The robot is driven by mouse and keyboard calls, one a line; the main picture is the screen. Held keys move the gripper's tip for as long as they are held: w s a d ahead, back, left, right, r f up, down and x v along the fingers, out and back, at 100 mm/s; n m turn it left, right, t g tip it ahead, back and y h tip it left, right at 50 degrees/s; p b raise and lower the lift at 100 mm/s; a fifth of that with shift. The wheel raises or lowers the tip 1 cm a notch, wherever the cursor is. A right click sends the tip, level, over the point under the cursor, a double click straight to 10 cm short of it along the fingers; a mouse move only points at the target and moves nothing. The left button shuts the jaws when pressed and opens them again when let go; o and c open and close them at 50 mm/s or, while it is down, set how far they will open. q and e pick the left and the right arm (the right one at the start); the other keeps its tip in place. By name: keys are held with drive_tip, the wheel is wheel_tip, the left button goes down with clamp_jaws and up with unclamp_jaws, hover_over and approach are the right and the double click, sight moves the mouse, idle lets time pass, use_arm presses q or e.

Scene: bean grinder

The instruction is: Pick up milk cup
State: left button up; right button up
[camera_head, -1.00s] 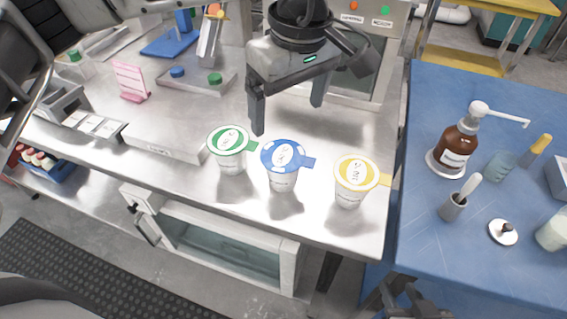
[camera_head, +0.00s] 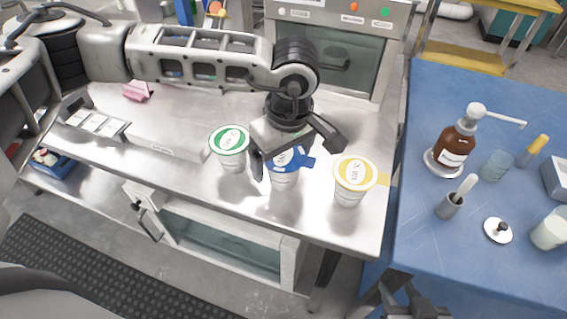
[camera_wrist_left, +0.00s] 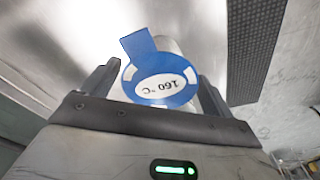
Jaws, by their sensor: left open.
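Three white cups with coloured foil lids stand in a row on the metal counter: a green-lidded cup (camera_head: 231,162), a blue-lidded cup (camera_head: 284,181) and a yellow-lidded cup (camera_head: 349,195). I cannot tell from the lids which one is milk. My left gripper (camera_head: 294,156) is open right over the blue-lidded cup, hiding part of its lid. In the left wrist view, the blue lid (camera_wrist_left: 158,90), marked 160 °C, lies between the two open fingers (camera_wrist_left: 156,88). My right gripper (camera_head: 404,296) is at the bottom edge, partly cut off; its jaws are unclear.
The green-lidded cup is close to my left finger. A blue table (camera_head: 445,105) at right holds a brown pump bottle (camera_head: 456,147), a grey holder (camera_head: 449,207) and a white lid (camera_head: 498,230). A machine (camera_head: 345,55) stands behind. The counter's front edge is just before the cups.

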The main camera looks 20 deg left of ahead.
use_arm(q)
drive_tip(key=shift+r, duration=0.1)
drive_tip(key=c, duration=1.4)
